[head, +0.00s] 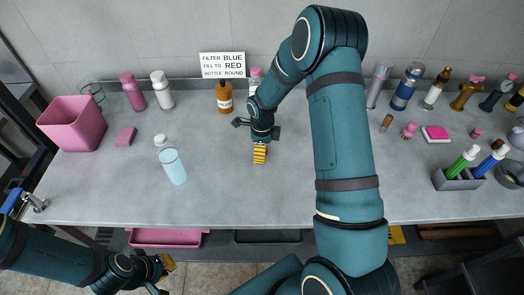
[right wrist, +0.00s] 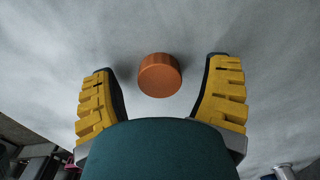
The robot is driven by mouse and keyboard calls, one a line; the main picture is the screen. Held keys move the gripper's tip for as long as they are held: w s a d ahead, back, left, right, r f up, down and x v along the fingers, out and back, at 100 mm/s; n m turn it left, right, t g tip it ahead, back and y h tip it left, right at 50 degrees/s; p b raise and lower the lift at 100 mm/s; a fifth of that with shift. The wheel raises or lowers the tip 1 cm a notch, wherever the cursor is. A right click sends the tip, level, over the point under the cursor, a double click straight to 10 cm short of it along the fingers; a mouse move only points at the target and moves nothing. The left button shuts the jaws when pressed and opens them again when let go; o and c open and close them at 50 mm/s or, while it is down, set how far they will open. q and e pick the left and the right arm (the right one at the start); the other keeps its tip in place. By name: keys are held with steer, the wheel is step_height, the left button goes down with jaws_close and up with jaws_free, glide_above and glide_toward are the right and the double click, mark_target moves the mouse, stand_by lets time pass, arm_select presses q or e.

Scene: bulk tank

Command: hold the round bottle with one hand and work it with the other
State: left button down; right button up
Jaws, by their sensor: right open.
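An amber bottle (head: 224,98) with a pale label stands at the back of the counter, left of my right gripper in the head view. Which bottle is the round one I cannot tell for sure. My right gripper (head: 260,153) is over the counter. In the right wrist view its yellow-padded fingers are open, with a round orange cap-like thing (right wrist: 160,75) showing between and beyond them, apart from both. That thing's body, if any, is hidden. My left gripper (head: 160,270) is low at the front left, off the counter edge; its finger opening is unclear.
A pink bin (head: 73,124), pink bottle (head: 132,92) and white bottle (head: 162,90) are at left. Several bottles and a marker holder (head: 459,181) are at right. A sign (head: 222,65) reads filter blue, fill to red, bottle round.

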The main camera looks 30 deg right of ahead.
steer(key=shift+r, duration=0.1)
steer(key=c, duration=0.8)
steer(key=shift+c, duration=0.2)
step_height(320, 180, up, 10)
steer(key=shift+p, duration=0.8)
